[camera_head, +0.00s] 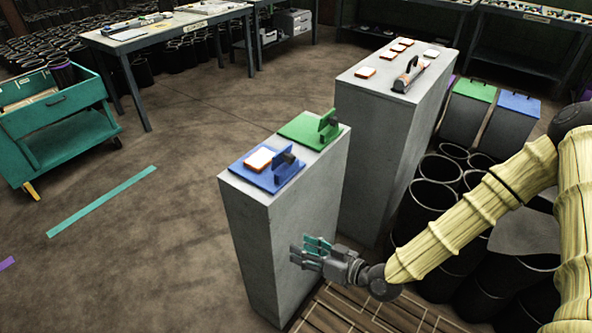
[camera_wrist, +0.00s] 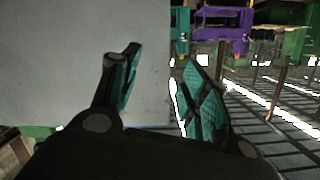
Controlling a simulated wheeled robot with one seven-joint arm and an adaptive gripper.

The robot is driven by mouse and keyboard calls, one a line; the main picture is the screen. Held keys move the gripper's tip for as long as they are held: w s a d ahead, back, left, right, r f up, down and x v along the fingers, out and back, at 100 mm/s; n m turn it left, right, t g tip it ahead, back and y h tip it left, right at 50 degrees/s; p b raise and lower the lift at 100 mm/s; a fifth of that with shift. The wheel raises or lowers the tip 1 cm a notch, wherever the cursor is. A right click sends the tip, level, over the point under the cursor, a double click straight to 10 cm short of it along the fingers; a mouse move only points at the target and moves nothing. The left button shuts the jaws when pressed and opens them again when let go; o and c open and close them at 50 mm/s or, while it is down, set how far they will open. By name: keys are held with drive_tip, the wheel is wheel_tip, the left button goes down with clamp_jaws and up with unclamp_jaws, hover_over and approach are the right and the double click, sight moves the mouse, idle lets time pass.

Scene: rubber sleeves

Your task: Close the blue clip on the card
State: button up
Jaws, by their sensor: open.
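The blue clip (camera_head: 283,164) stands on a blue base plate (camera_head: 262,184) on top of the nearer grey pedestal (camera_head: 322,190). Its flap is raised and tilted. A white card with an orange edge (camera_head: 259,158) lies on the plate beside the clip. My gripper (camera_head: 312,252) is beside the pedestal's right-hand face, well below its top and away from the clip. In the wrist view its two teal-padded fingers (camera_wrist: 165,95) are apart with nothing between them. The clip and card are not in the wrist view.
A green clip on a green plate (camera_head: 308,130) sits behind the blue one. A second grey pedestal (camera_head: 372,125) with several small cards and a tool stands behind. Black rubber sleeves (camera_head: 425,195) crowd the right. A teal cart (camera_head: 52,120) stands left; the floor between is open.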

drive_tip(key=w+d+r+n+t+y+b, duration=0.1)
drive_tip(key=w+r+n+t+y, duration=0.1)
drive_tip(key=w+r, duration=0.35)
drive_tip(key=n+t+y+b, duration=0.1)
drive_tip(key=n+y+b, duration=0.1)
drive_tip(key=n+y, duration=0.25)
approach(294, 161)
drive_tip(key=shift+n, duration=0.35)
drive_tip(key=p+x, duration=0.2)
drive_tip(key=x, duration=0.7)
drive_tip(key=shift+a+r, duration=0.15)
drive_tip(key=shift+a, duration=0.15)
clamp_jaws()
